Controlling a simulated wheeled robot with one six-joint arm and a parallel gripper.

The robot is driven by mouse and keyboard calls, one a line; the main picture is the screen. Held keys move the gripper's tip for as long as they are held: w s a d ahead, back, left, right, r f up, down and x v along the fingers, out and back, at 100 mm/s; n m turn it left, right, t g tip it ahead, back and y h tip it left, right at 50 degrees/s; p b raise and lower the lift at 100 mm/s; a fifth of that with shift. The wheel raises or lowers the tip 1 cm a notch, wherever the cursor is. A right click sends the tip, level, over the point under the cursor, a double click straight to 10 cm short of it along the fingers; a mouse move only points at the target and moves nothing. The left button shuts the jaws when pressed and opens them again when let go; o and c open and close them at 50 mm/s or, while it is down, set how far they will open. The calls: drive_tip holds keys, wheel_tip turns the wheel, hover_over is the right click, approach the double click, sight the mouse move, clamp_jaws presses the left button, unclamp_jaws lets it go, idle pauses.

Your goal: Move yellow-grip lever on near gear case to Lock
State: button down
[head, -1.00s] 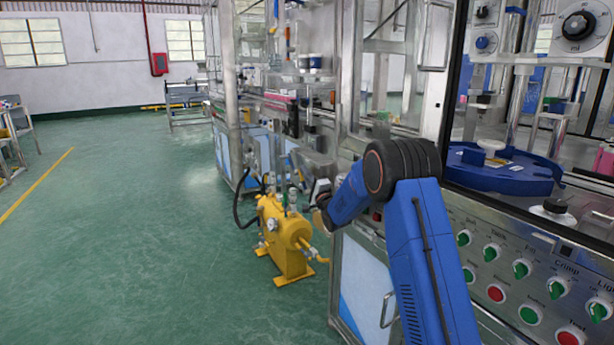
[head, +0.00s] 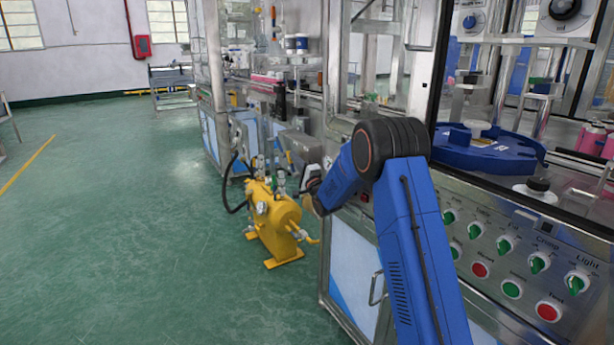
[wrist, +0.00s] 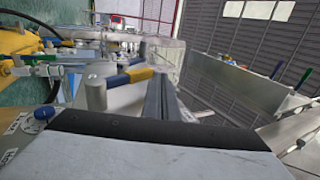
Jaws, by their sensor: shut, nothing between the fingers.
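In the wrist view, a lever with a yellow grip (wrist: 120,79) and a blue section lies left of centre, beside a round metal post (wrist: 96,94). I cannot read its position marks, and its gear case is hard to make out. My gripper (wrist: 161,80) shows as dark, narrow fingers close together just right of the lever; they are shut and empty. I cannot tell whether they touch the lever. In the head view my gripper (head: 312,186) is small and partly hidden by my blue arm, near the machine's side; the lever cannot be made out there.
A yellow tank unit (head: 274,226) with valves and a hose stands on the floor left of my gripper. A control panel (head: 525,258) with knobs and buttons is at the right. Green and blue handles (wrist: 277,70) show in the wrist view. The green floor (head: 120,240) at left is clear.

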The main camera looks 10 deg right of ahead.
drive_tip(key=v, duration=1.5)
drive_tip(key=shift+s, duration=0.2)
